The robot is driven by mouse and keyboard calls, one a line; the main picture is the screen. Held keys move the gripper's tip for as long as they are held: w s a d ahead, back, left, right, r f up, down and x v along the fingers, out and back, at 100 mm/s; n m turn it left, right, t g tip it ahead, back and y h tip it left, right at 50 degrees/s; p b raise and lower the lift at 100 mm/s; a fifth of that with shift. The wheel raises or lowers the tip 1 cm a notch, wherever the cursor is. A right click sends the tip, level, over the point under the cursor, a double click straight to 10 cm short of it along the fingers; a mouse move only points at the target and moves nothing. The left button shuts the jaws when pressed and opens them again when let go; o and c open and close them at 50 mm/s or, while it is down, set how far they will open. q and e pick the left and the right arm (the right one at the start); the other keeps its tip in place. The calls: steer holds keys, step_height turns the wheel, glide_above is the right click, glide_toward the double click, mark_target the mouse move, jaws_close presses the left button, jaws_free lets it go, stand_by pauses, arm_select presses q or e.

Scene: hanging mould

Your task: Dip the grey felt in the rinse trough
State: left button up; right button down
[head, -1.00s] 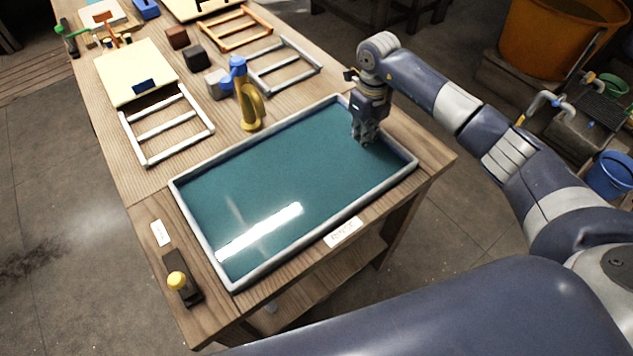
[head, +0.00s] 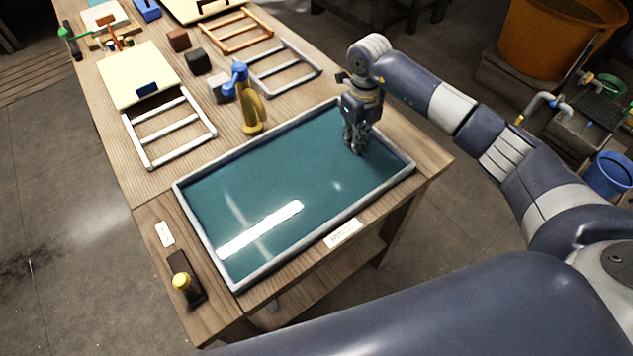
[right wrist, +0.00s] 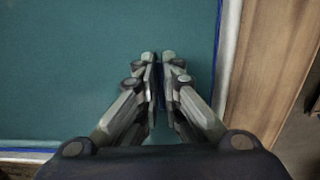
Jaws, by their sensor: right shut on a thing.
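The rinse trough (head: 205,247) is a wide, shallow tray with a pale grey rim and teal liquid, on the near end of the wooden table. My right gripper (head: 354,150) points down over its far right part, fingertips at or near the liquid. In the right wrist view the gripper (right wrist: 160,58) has its fingers close together, with a narrow dark strip between them. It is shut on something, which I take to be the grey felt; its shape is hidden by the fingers. The trough's right rim (right wrist: 222,50) shows beside them. My left gripper is not in view.
A yellow and blue fitting (head: 250,110) stands at the trough's back edge. A white frame (head: 150,160), grey frame (head: 283,88), orange frame (head: 240,48) and small blocks (head: 198,62) lie behind. A yellow-knobbed dark block (head: 190,288) sits at front left. The trough's left part is clear.

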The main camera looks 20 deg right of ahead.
step_height(320, 180, up, 9)
steer(key=p, duration=0.5)
steer(key=shift+p, duration=0.35)
steer(key=shift+r, duration=0.1)
stand_by(0.6)
step_height(320, 180, up, 4)
steer(key=shift+p, duration=1.25)
steer(key=shift+s, duration=0.1)
